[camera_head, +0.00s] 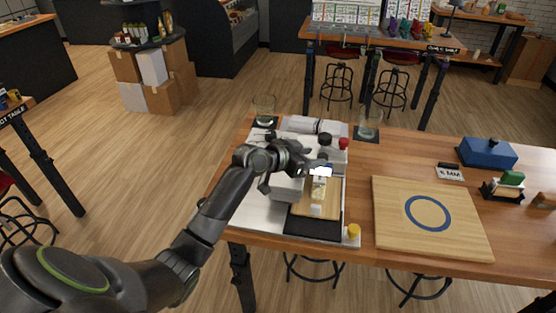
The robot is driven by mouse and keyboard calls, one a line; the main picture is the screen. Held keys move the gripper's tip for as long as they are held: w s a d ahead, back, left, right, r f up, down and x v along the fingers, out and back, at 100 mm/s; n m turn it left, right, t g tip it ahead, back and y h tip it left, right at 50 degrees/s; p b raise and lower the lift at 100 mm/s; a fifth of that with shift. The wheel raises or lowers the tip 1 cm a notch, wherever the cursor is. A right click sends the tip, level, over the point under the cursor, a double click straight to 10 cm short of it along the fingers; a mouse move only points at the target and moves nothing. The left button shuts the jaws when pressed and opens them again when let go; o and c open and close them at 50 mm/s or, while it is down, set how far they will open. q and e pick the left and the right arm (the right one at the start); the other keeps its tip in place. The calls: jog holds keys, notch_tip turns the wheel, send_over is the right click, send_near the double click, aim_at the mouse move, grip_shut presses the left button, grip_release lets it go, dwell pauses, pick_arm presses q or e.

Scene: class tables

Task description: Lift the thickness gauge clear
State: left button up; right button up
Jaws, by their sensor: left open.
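What looks like the thickness gauge (318,190) is a small pale device with a bright display at its upper end. It lies on a wooden panel with a dark front part, on the left side of the table. My left gripper (292,176) is open just left of and above its upper end. The gripper and wrist hide part of the equipment around it. I cannot tell whether a finger touches the gauge. My right gripper is not in view.
White equipment with red (343,143) and yellow (353,231) knobs surrounds the gauge. A glass (368,123) stands behind it. To the right are a wooden board (390,225) with a blue ring, a blue box (487,154) and an "MM" card (450,172). Bare table lies between the board and the blue box.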

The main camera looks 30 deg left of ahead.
pick_arm(q)
jog(key=b+v, duration=0.2)
jog(key=v, duration=1)
jog(key=shift+s, duration=0.2)
